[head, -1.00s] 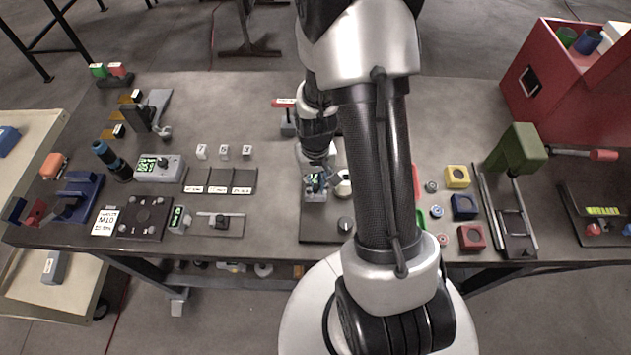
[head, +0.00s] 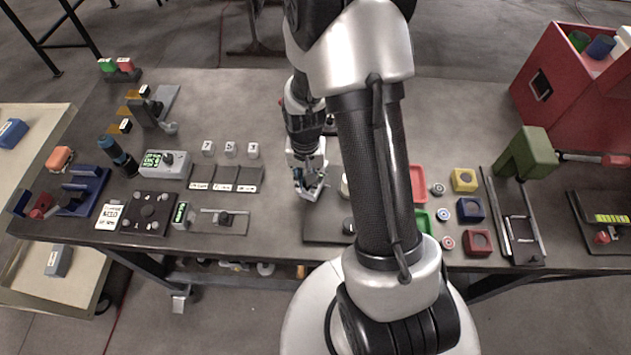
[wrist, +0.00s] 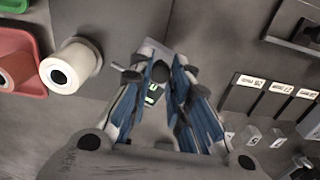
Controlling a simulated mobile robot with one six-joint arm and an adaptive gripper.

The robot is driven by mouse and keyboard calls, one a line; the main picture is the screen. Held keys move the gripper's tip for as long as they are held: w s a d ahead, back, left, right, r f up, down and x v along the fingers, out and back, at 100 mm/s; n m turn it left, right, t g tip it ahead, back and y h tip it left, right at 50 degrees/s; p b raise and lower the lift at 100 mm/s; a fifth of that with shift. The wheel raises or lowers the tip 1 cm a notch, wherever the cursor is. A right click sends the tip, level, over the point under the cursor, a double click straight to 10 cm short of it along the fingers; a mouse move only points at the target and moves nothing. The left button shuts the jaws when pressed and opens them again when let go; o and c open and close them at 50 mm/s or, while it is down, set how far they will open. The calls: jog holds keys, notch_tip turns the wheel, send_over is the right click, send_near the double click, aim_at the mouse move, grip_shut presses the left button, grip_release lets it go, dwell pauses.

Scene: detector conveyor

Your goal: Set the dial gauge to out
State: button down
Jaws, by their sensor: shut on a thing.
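My gripper (head: 308,184) is shut on the dial gauge (head: 315,190), a small grey body. In the wrist view the gauge's green lit display (wrist: 153,94) shows between the blue-padded fingers (wrist: 160,76); its reading is not legible and the fingers cover much of it. In the head view the gauge is over the far left part of a dark base plate (head: 322,232), seemingly lifted and tilted. A white cylinder with a dark hole (wrist: 72,67) stands close beside the gripper; my arm hides part of this area in the head view.
A dark knob (head: 348,226) sits on the plate's near right. Several labelled dark pads (head: 225,178) with small numbered blocks (head: 230,149) lie to the left. A red tray (head: 418,182) and green tray (head: 422,220) lie right of my arm. Bare table lies between pads and plate.

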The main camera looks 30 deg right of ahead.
jog(key=shift+w+a+m+b, duration=0.15)
jog(key=shift+w+a+m, duration=0.15)
jog(key=shift+w+m, duration=0.6)
jog(key=shift+w+a+m+b, duration=0.15)
jog(key=shift+w+a+m, duration=0.2)
jog(key=shift+w+m, duration=0.6)
jog(key=shift+w+a+m+b, duration=0.15)
jog(key=shift+w+a+m, duration=0.15)
jog(key=shift+w+m, duration=0.6)
jog(key=shift+s, duration=0.1)
jog(key=c, duration=1.5)
grip_release()
jog(key=shift+c, duration=0.2)
jog(key=shift+o, duration=0.4)
notch_tip(320, 180, up, 12)
jog(key=shift+s+r, duration=0.1)
